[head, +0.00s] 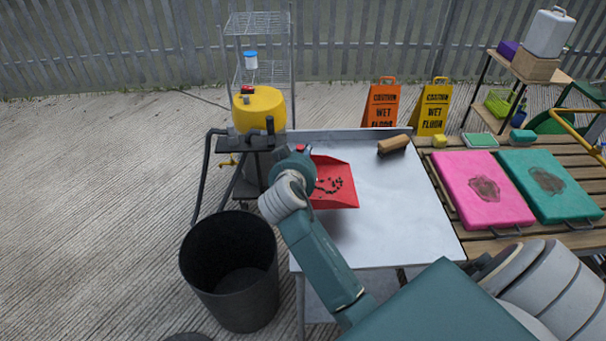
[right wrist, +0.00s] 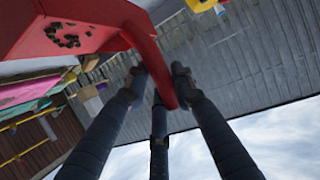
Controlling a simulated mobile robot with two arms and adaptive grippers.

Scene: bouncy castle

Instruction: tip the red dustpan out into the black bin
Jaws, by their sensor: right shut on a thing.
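The red dustpan (head: 342,197) is over the left part of the white table, with small dark bits lying in its pan. A shadow on the tabletop below it suggests it is held up, roughly level. In the right wrist view the pan (right wrist: 88,22) fills the upper left with a clump of bits. My right gripper (right wrist: 160,85) is shut on the dustpan's red handle, its dark fingers around it. In the head view my wrist mostly hides the fingers. The black bin (head: 210,285) stands on the ground left of the table, open at the top; its visible inside looks empty.
A wooden brush (head: 393,145) lies at the back of the white table (head: 400,220). Pink (head: 470,190) and green (head: 560,185) stained boards lie on the slatted table at right. A yellow round container (head: 260,110) and wet-floor signs (head: 381,105) stand behind. Ground left of the bin is clear.

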